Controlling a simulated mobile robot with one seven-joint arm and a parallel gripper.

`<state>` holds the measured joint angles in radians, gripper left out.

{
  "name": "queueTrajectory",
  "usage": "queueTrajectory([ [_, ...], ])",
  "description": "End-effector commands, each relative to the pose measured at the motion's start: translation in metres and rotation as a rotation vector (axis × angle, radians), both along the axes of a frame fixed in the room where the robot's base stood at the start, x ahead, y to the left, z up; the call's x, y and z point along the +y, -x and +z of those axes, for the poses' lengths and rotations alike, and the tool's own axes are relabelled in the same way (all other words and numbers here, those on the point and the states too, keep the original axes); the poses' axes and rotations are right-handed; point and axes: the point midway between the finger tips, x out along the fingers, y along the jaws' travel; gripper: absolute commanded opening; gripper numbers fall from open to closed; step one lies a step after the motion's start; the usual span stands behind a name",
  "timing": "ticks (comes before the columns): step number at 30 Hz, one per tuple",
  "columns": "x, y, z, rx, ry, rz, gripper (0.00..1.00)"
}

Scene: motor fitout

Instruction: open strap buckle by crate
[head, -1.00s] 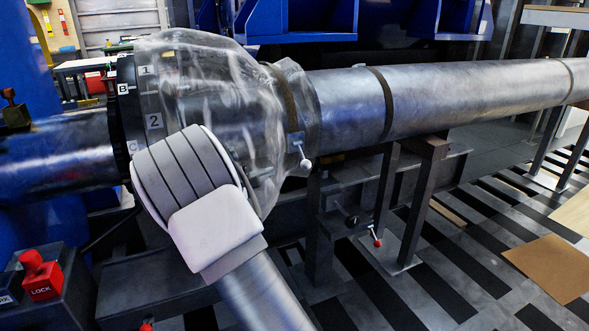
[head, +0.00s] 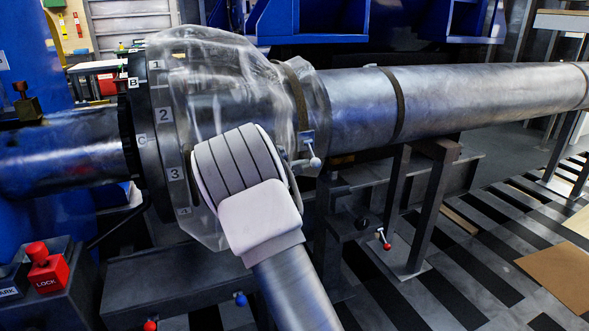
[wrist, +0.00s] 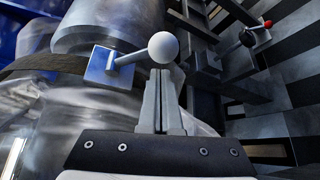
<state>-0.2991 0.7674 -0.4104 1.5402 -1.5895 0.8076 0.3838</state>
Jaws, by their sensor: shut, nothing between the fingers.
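The strap buckle is a small bluish metal plate (head: 306,140) with a short lever ending in a white ball (head: 315,162). It sits on a dark strap (head: 297,98) around the end of a clear plastic cover (head: 222,75) on the large shaft. In the wrist view the plate (wrist: 101,66) is left of centre and the lever reaches right to the ball (wrist: 163,47). My gripper (wrist: 161,76) is shut and empty, its fingertips just below the ball in the picture. Whether they touch it is unclear. In the head view my arm hides most of the gripper. I cannot make out a crate.
The grey shaft (head: 480,95) runs right above a dark support stand (head: 428,210). A lever with a red tip (head: 386,245) is on the stand. A red LOCK block (head: 47,270) is at lower left.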

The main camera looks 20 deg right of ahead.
Motion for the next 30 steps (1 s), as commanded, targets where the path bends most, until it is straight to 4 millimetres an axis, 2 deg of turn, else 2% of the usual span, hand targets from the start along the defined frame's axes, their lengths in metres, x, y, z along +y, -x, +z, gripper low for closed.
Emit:
queueTrajectory([
  [6, -0.0025, 0.0086, 0.0041, -0.001, 0.001, 0.0, 0.0],
  [30, -0.0028, 0.012, 0.008, 0.062, 0.003, 0.0, 0.0],
])
